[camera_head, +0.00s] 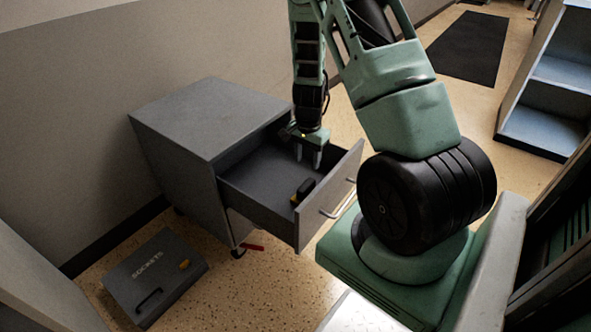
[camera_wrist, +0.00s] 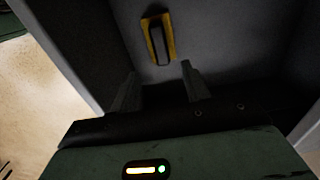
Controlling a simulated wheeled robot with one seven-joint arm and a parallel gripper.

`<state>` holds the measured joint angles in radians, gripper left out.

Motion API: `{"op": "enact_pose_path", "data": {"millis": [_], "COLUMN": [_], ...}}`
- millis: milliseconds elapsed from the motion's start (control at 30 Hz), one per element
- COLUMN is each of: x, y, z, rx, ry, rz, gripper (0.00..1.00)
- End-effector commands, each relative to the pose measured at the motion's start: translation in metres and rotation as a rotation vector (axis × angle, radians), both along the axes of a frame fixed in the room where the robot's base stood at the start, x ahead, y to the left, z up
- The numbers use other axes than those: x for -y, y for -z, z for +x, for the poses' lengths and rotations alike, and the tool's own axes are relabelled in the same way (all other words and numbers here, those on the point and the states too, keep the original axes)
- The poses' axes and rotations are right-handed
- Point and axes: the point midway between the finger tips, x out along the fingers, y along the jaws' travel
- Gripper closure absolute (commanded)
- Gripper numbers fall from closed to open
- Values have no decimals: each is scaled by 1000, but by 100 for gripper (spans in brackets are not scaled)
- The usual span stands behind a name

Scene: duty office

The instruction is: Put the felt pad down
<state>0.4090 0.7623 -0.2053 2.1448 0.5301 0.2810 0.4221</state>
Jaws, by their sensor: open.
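The felt pad (camera_head: 303,190) looks like a small dark block with a yellow base. It lies on the floor of the open drawer (camera_head: 262,178), near the drawer's front panel. In the wrist view the felt pad (camera_wrist: 159,40) shows just beyond my fingertips, with its yellow edge around a dark grip. My gripper (camera_head: 308,158) points down inside or just above the drawer, behind the pad. Its two fingers are apart with nothing between them, as the wrist view also shows (camera_wrist: 160,78). The gripper and the pad are apart.
The grey cabinet (camera_head: 205,115) stands against the wall with its drawer pulled out. A grey case marked SOCKETS (camera_head: 140,270) and a small red thing (camera_head: 252,247) lie on the floor. A blue-grey shelf (camera_head: 545,125) and a dark mat (camera_head: 468,45) are at right.

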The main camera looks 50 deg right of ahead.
Motion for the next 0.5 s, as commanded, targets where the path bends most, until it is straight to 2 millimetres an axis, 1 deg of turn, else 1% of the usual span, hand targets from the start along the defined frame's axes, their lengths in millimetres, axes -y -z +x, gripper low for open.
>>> {"op": "enact_pose_path", "data": {"millis": [100,167,233,267,367,400,433,467,500], "x": [-1,-8,-27,-40,-106,-141,-167,-195,-230], "y": [-2,-5,-14,-21,-52,-68,-80,-93,-109], "z": [0,3,13,18,35,37,37,34,26], "rx": [0,3,16,24,56,69,79,86,96], "ry": [-3,-23,-86,-131,-354,-472,-569,-671,-810], "rz": [1,6,22,31,74,95,108,122,135], "gripper": [53,53,53,53,53,53,53,53,53]}}
